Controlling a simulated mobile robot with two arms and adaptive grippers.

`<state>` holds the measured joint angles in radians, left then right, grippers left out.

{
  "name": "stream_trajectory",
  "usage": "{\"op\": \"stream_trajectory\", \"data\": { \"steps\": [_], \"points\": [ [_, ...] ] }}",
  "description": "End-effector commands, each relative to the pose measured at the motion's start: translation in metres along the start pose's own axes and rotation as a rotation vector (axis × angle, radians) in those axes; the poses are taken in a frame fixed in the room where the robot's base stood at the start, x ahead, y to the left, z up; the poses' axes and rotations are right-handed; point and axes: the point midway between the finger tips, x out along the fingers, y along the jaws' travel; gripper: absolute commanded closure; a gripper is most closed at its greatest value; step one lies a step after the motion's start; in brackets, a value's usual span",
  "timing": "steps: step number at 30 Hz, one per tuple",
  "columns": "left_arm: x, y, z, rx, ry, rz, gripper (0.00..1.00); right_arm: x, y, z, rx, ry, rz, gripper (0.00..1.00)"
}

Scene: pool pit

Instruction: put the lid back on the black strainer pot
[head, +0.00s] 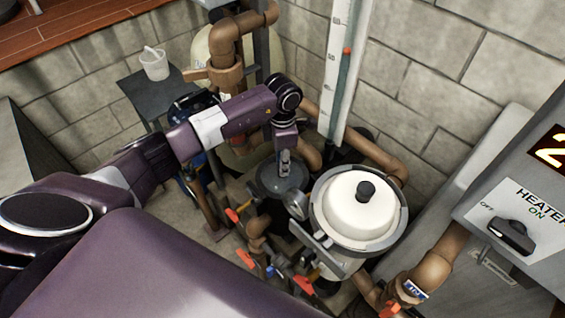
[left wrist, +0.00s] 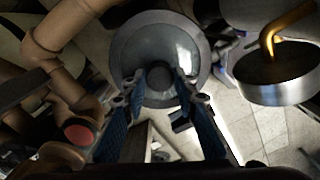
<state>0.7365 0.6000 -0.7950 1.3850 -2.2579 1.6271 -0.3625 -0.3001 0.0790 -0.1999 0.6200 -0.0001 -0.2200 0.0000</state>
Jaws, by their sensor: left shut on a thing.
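My left gripper (head: 285,160) is shut on the dark knob of a round grey, glassy lid (head: 270,183), below my left wrist in the head view. In the left wrist view, the two blue fingers (left wrist: 158,88) close from both sides on the knob, and the lid (left wrist: 128,55) spreads out beyond them with bright reflections. The lid looks roughly level. I cannot make out the black strainer pot; the lid and my arm cover that area. I cannot tell whether the lid touches anything underneath. My right gripper is not in view.
A filter tank with a white domed top (head: 350,220) and a black knob stands close to the right of the lid. Brown pipes (head: 372,153) and valves with orange handles (head: 245,258) crowd around. A heater box (head: 530,200) stands at the right. A white bucket (head: 154,64) stands at the back left.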

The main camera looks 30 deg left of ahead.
Motion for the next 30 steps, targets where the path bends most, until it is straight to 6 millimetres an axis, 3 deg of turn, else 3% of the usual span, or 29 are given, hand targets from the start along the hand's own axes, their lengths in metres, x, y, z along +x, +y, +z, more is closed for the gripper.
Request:
{"op": "stream_trajectory", "data": {
  "steps": [30],
  "points": [
    [0.003,-0.0005,0.0012,0.001,-0.002,0.0,0.97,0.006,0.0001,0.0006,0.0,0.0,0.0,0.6]
  ]
}}
